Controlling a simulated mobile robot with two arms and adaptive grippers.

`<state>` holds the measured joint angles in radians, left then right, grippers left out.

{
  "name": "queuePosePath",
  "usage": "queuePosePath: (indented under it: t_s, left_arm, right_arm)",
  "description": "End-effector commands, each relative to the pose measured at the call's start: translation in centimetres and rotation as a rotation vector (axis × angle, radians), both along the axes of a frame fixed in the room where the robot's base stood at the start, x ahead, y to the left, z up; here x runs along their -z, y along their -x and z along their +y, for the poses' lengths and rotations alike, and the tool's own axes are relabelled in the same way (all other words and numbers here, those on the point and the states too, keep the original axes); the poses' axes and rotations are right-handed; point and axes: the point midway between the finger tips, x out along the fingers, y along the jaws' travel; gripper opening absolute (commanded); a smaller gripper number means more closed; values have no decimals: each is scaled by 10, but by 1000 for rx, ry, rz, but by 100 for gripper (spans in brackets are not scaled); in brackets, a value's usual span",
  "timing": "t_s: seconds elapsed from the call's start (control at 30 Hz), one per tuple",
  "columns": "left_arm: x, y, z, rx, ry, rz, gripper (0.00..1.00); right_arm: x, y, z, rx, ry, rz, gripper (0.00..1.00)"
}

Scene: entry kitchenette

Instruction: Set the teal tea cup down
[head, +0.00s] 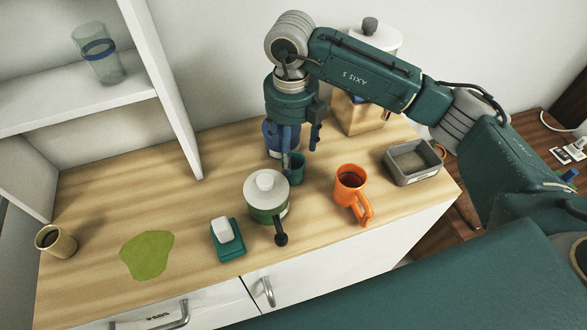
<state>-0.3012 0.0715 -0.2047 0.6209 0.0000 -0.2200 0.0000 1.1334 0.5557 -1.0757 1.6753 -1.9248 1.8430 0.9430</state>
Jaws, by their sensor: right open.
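The teal tea cup (297,172) is on the wooden counter (200,205), behind the white-lidded pot, which overlaps it in the view. My right gripper (301,152) points down just above and behind the cup, its fingers spread. One finger reaches down by the cup's left rim; the other is up to the right, clear of the cup. I cannot tell whether the nearer finger touches the cup. My left gripper is not in view.
The pot (267,209) with a black handle and an orange mug (350,178) stand close by. A grey tray (413,169), blue container (270,140), teal dish with a white block (228,252), green mat (147,254) and beige cup (55,241) are around. The left counter has free room.

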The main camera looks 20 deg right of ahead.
Motion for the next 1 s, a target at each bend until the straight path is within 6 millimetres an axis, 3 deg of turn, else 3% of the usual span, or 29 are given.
queuePosePath:
  t_s: [0.23, 0.4, 0.67, 0.93, 1.0]
  left_arm:
    - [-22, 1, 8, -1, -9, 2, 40]
    - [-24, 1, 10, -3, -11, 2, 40]
    - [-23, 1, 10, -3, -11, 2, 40]
    - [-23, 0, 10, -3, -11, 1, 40]
    - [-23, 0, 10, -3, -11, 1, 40]
  right_arm:
    - [29, 3, -5, 0, 2, 7, 68]
    - [50, 2, -4, -1, 1, 3, 68]
    - [53, 1, -4, -2, 1, 1, 68]
    - [53, 1, -4, -2, 1, 1, 14]
    - [52, 1, -4, -2, 1, 0, 9]
